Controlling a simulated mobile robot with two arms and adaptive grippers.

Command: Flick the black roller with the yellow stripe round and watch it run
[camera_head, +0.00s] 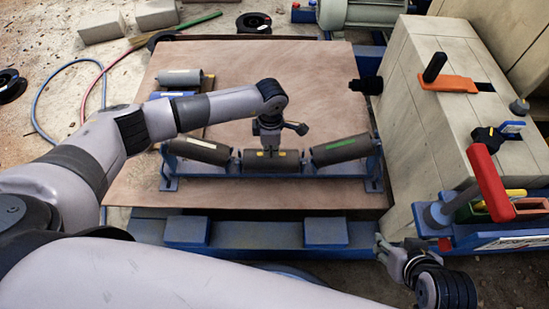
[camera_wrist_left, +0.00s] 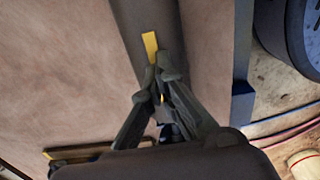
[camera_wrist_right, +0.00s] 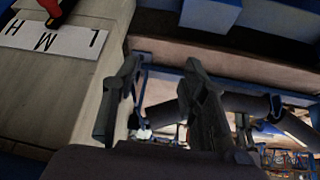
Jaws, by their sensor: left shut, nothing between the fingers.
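The black roller with the yellow stripe (camera_head: 291,164) lies level in the middle of a blue frame (camera_head: 280,177), between two tilted rollers. My left gripper (camera_head: 269,151) is shut and empty, reaching down onto this roller beside its stripe. In the left wrist view the roller (camera_wrist_left: 192,60) runs up the picture, and the closed fingertips (camera_wrist_left: 164,70) overlap it just below the yellow stripe. I cannot tell whether they touch it. My right gripper (camera_head: 384,246) is at lower right, far from the roller; the right wrist view shows its fingers (camera_wrist_right: 158,75) apart with nothing held.
The left tilted roller (camera_head: 200,151) has a pale mark; the right one (camera_head: 342,149) has a green stripe. The sheet's upper right is clear.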

